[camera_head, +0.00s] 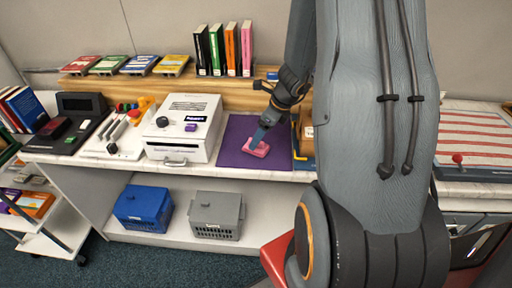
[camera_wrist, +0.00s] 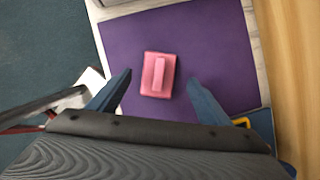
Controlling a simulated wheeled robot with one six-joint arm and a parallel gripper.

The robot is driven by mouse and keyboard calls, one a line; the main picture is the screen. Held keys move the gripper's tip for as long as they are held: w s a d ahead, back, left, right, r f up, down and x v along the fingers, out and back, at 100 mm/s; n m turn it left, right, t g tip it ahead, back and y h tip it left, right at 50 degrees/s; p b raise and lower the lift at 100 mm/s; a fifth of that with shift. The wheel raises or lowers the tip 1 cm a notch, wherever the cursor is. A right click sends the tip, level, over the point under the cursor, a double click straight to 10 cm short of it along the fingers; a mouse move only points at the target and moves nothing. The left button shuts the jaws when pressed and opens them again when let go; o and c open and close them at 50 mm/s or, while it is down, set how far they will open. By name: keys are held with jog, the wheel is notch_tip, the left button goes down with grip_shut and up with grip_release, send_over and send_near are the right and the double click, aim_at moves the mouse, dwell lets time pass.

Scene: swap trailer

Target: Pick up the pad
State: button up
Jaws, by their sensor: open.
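The pink pad (camera_head: 257,149) lies on a purple mat (camera_head: 236,134) on the counter, right of the white box. In the wrist view the pad (camera_wrist: 158,75) is a rounded block with a raised bar along its top, flat on the purple mat (camera_wrist: 205,40). My gripper (camera_head: 262,134) is over the mat, right at the pad in the head view. In the wrist view my gripper (camera_wrist: 158,84) is open, with one blue finger on each side of the pad and nothing held. The exact height above the pad is hard to tell.
A white box (camera_head: 184,129) stands left of the mat. A dark and yellow item (camera_head: 304,140) is close on the right. Books (camera_head: 223,49) stand upright on a wooden shelf behind. A blue basket (camera_head: 143,208) and a grey basket (camera_head: 215,214) sit on the lower shelf.

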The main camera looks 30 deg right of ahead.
aim_at(262, 149)
jog(key=shift+x, duration=2.25)
jog(key=shift+a, duration=0.1)
jog(key=shift+c, duration=0.2)
jog(key=c, duration=1.2)
jog(key=shift+r, duration=0.1)
